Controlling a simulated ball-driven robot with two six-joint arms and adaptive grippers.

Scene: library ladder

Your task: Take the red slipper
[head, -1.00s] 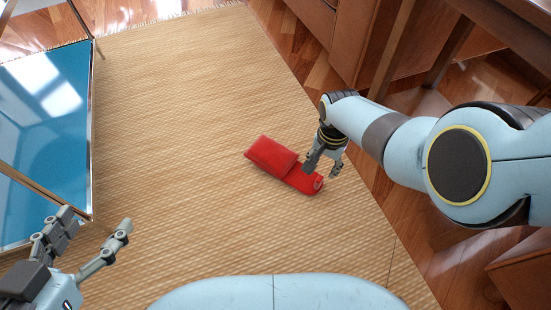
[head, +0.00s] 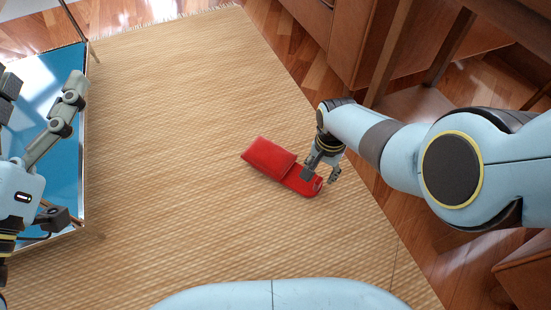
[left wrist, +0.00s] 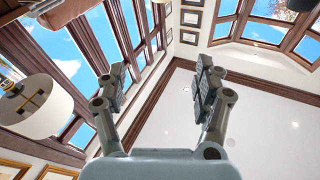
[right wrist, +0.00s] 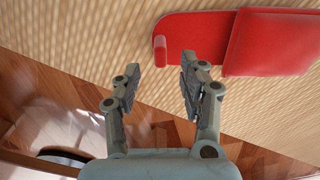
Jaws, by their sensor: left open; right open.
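The red slipper (head: 270,157) lies on the woven mat in the head view, its closed toe to the left and its open heel to the right. My right gripper (head: 320,174) is open at the heel end. In the right wrist view, the slipper (right wrist: 270,42) fills the upper right, and the open fingers (right wrist: 158,72) point at its heel end with nothing between them. I cannot tell whether a finger touches it. My left gripper (head: 40,105) is raised at the left of the head view, open and empty. In the left wrist view its fingers (left wrist: 160,78) point up towards windows and walls.
The woven mat (head: 170,120) is broad and clear around the slipper. A blue glossy panel with a metal frame (head: 50,62) stands at the left, behind my left gripper. Wooden furniture (head: 350,45) stands at the upper right beside the mat.

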